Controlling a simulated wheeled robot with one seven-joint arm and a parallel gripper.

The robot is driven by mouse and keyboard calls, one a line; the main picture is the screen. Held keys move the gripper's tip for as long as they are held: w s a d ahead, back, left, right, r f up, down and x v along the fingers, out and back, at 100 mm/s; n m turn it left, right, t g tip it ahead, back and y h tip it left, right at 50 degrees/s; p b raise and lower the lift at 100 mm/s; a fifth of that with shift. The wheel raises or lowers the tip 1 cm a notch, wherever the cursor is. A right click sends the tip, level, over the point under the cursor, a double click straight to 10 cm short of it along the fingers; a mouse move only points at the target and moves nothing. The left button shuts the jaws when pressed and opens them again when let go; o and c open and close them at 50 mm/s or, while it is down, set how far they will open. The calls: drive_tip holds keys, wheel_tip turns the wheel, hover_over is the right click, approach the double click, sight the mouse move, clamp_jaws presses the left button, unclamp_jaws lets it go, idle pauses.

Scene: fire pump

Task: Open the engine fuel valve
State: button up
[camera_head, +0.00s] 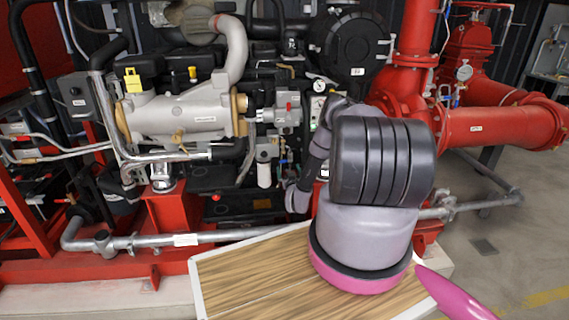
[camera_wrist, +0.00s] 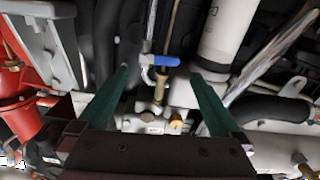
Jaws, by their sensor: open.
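In the wrist view a small valve with a blue lever handle (camera_wrist: 160,60) sits on a brass and grey pipe fitting. The lever lies roughly crosswise in the picture. My gripper (camera_wrist: 166,82) is open, with its two dark green fingers on either side of the valve and nothing held between them. Whether the fingers are level with the lever or still short of it, I cannot tell. In the head view my arm hides my gripper and most of the area around it. Which valve is the fuel valve is not marked in a readable way.
A white cylinder (camera_wrist: 226,32) stands close to the right finger. Dark hoses and pipes crowd both sides. In the head view a grey engine part (camera_head: 180,117) is at left, red pipes (camera_head: 490,125) at right, and a wooden board (camera_head: 255,275) lies in front.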

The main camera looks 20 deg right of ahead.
sight(286, 161)
drive_tip(key=x, duration=0.6)
drive_tip(key=shift+w+d+f, duration=0.1)
drive_tip(key=shift+w, duration=0.25)
drive_tip(key=c, duration=1.1)
drive_tip(key=shift+f+n, duration=0.1)
drive_tip(key=shift+n, duration=0.7)
drive_tip(key=shift+c, duration=0.2)
drive_tip(key=o, duration=1.1)
drive_tip(key=shift+o, duration=0.2)
drive_tip(key=v, duration=1)
drive_tip(key=shift+s, duration=0.4)
